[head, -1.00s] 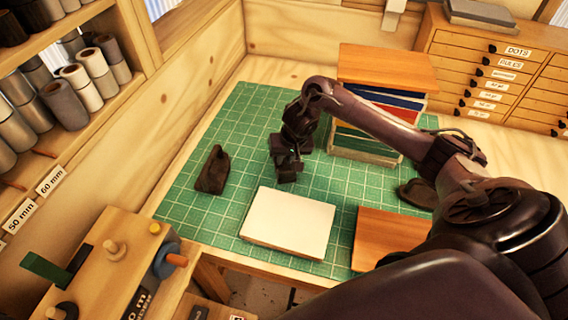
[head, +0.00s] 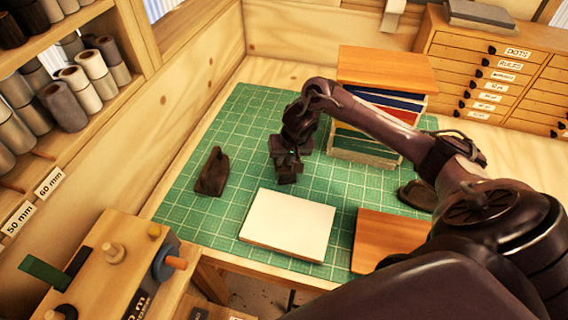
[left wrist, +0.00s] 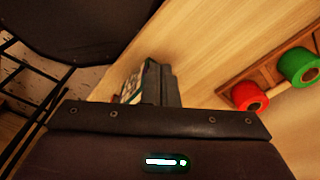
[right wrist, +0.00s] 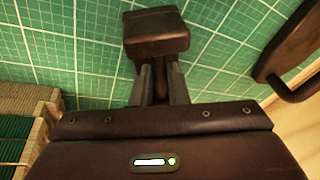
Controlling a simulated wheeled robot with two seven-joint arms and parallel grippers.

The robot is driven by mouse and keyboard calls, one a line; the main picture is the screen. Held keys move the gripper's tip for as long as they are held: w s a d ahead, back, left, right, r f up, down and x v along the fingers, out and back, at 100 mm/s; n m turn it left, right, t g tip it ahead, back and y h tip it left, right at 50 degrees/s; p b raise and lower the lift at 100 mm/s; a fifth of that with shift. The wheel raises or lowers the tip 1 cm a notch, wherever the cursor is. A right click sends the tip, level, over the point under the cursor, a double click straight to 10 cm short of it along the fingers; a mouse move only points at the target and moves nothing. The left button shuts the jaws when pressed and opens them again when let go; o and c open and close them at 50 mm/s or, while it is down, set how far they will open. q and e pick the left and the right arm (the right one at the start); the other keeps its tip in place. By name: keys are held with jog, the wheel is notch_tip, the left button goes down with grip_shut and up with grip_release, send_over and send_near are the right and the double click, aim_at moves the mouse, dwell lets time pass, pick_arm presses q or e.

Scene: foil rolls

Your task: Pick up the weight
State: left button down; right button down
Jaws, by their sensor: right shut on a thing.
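My right gripper (head: 286,166) is over the green mat, left of the book stack. It is shut on a dark brown leather-like weight, whose blocky end (right wrist: 155,36) shows beyond the fingers in the right wrist view. I cannot tell how far the weight is above the mat. Another dark brown weight (head: 212,172) stands on the mat to the left. A third dark brown one (head: 417,195) lies to the right, partly behind my right arm. My left gripper (left wrist: 158,84) shows only in the left wrist view, with its fingers together and nothing seen between them.
A white-topped block (head: 288,225) and a brown board (head: 388,240) lie at the front of the green mat (head: 225,125). A wooden device (head: 110,270) is at the front left, below shelves of rolls (head: 65,105).

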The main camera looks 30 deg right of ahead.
jog(key=shift+w+r, duration=0.15)
jog(key=shift+r, duration=0.55)
notch_tip(320, 180, up, 5)
jog(key=shift+w, duration=0.1)
notch_tip(320, 180, up, 10)
jog(key=p, duration=0.5)
notch_tip(320, 180, up, 4)
send_over(285, 160)
jog(key=shift+f, duration=0.1)
jog(key=shift+a, duration=0.1)
